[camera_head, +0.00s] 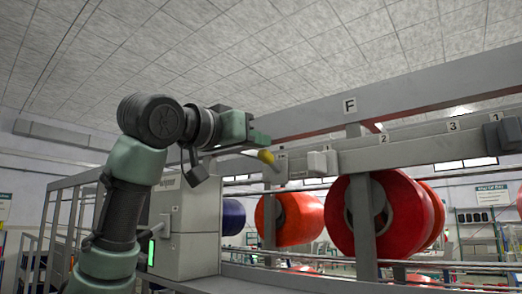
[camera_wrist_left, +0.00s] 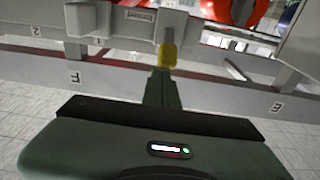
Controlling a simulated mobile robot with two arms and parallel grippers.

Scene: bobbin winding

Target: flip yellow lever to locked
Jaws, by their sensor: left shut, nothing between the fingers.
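The yellow lever (camera_head: 267,157) is a small yellow knob on a rod at the grey rail, left of a pale block. In the left wrist view the yellow lever (camera_wrist_left: 167,56) stands just past the fingertips, against the grey frame. My left gripper (camera_head: 266,139) comes in from the left with its green fingers shut and empty, just above the lever. In the wrist view the shut left gripper (camera_wrist_left: 163,76) points straight at the knob; I cannot tell whether it touches. My right gripper is not in view.
A grey beam (camera_head: 350,125) marked F runs above the lever. Large red spools (camera_head: 385,215) hang to the right, and a dark blue spool (camera_head: 233,217) hangs to the left. A grey machine cabinet (camera_head: 200,235) stands below my left arm. A pale block (camera_head: 322,163) sits right of the lever.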

